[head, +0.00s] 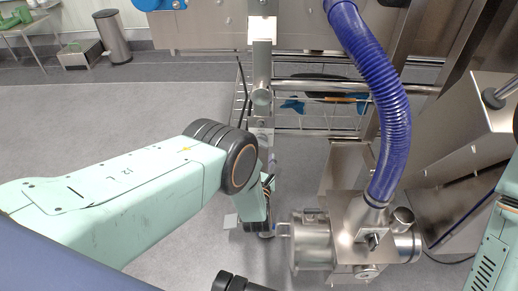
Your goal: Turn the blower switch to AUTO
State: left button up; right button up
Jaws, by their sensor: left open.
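The blower (345,240) is a shiny metal housing with a blue ribbed hose (385,95) rising from its top. A small dark knob (373,240) stands on its front face and may be the switch; its labels and setting are too small to read. A round disc (367,271) sits below the knob. My left arm reaches in from the left, and its gripper (266,232) points down, open, just left of the blower's metal drum. Its fingers are small and partly hidden by the wrist. My right gripper is out of view.
A wire rack (290,125) with blue items stands behind. Steel cabinets (480,120) close off the right side. A bin (113,37) and a table (28,28) are far left.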

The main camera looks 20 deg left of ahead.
pick_arm(q)
jog(key=b+x, duration=0.1)
jog(key=x, duration=0.3)
jog(key=shift+w+f+b, duration=0.1)
jog(key=shift+w+b, duration=0.25)
jog(key=c, duration=1.2)
jog(key=shift+o, duration=0.2)
